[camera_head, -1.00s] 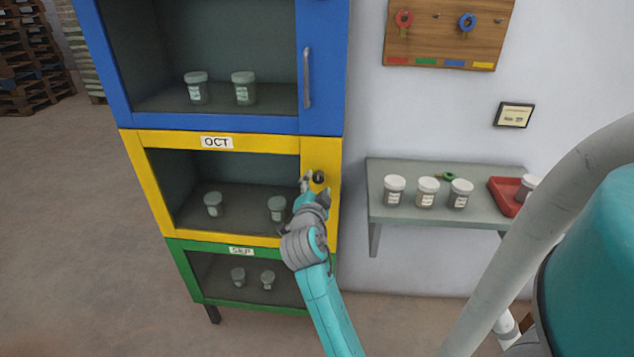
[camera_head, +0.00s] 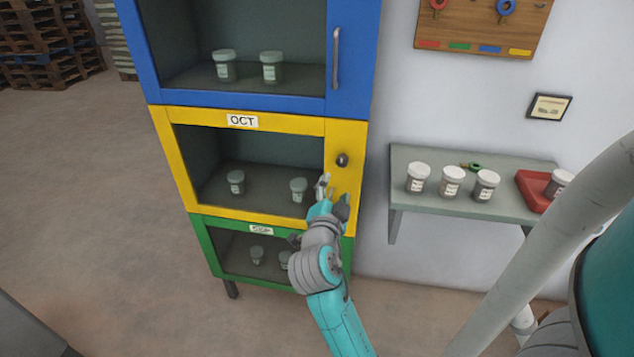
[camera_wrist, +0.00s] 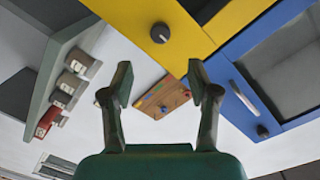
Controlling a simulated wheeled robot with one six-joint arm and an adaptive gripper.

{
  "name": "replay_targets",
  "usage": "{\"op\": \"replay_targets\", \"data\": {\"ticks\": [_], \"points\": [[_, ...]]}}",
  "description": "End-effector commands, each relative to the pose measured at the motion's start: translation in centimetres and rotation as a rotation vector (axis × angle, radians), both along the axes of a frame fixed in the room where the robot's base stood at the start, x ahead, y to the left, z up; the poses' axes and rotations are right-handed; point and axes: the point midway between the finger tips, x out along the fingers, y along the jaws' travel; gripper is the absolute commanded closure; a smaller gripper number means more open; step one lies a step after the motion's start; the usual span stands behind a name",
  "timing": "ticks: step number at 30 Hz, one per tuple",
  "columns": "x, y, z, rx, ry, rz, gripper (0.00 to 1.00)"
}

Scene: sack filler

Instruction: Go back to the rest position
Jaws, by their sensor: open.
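My gripper (camera_head: 335,190) is in front of the right side of the yellow cabinet section (camera_head: 345,205), just below its dark round knob (camera_head: 342,160). In the wrist view my gripper (camera_wrist: 160,85) has its two fingers spread, with nothing between them. The knob also shows in the wrist view (camera_wrist: 160,33), apart from the fingers. The yellow section is labelled OCT and its door looks closed, with jars (camera_head: 236,182) behind the glass.
A blue section (camera_head: 240,112) sits above and a green one (camera_head: 205,245) below. To the right, a grey wall shelf (camera_head: 400,205) holds several white-lidded jars (camera_head: 452,182) and a red tray (camera_head: 530,195). A key board (camera_head: 480,25) hangs above.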

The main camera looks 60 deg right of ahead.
Motion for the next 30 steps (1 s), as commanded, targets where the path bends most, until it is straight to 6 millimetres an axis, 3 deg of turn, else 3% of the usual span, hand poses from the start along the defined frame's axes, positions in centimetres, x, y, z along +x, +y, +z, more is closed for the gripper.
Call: {"op": "replay_targets", "data": {"ticks": [9, 14, 23, 30], "points": [[0.0, 0.1, -0.1, -0.001, 0.004, 0.004, 0.40], [0.3, 1.8, -2.2, -0.014, 0.075, 0.082, 0.40], [-0.4, 10.7, -10.2, -0.105, 0.344, 0.436, 0.40], [-3.8, 18.3, -15.0, -0.204, 0.490, 0.710, 0.40]]}}
